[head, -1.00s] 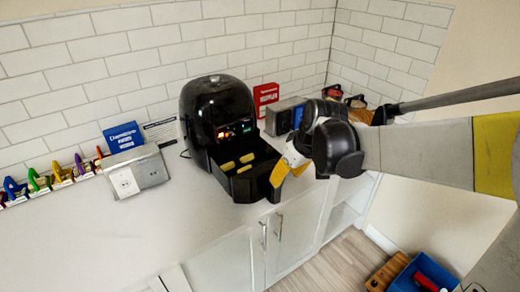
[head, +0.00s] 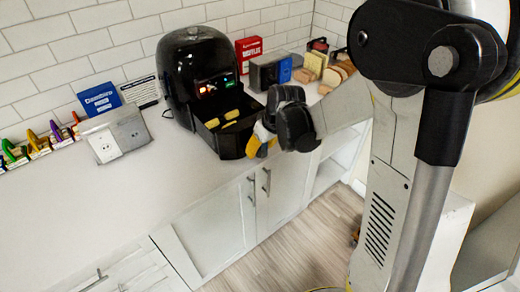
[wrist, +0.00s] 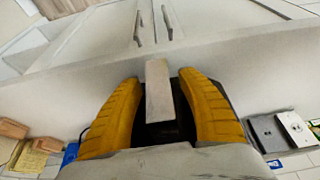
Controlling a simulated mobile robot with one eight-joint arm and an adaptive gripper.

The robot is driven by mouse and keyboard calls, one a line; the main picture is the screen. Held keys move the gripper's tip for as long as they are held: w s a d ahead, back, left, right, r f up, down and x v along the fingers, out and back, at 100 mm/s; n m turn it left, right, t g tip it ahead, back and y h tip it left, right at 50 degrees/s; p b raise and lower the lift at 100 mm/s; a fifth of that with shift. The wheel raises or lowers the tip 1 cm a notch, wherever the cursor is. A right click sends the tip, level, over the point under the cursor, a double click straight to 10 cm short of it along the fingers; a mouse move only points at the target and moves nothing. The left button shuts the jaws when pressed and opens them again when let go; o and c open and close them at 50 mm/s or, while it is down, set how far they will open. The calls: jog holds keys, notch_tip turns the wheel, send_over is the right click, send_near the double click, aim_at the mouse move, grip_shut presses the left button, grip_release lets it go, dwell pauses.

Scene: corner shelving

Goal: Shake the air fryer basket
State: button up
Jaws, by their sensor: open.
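The black air fryer (head: 205,75) stands on the counter against the tiled wall. Its basket (head: 232,142) is pulled out at the front, with several yellow pieces (head: 232,120) inside. My gripper (head: 258,143) is at the basket's front right, its yellow fingers pointing down. In the wrist view, my open fingers (wrist: 158,78) lie on both sides of a pale bar that looks like the basket handle (wrist: 158,92). A gap shows beside the bar, and the dark basket is mostly hidden behind the fingers. In the head view my gripper hides the handle.
A socket box (head: 115,133), a blue box (head: 98,98) and a rack of coloured items (head: 40,145) are left of the fryer. A red box (head: 249,52), a grey device (head: 268,72) and bread-like slices (head: 338,75) are to the right. Counter in front is clear; cabinets are below.

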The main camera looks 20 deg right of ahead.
grip_shut()
jog(key=w+a, duration=0.1)
jog(key=w, duration=0.2)
jog(key=w+a, duration=0.1)
jog(key=w, duration=0.2)
jog(key=w+a, duration=0.1)
jog(key=w, duration=0.2)
jog(key=shift+w, duration=0.3)
grip_release()
jog(key=shift+r, duration=0.1)
jog(key=v, duration=1.2)
jog(key=shift+s, duration=0.15)
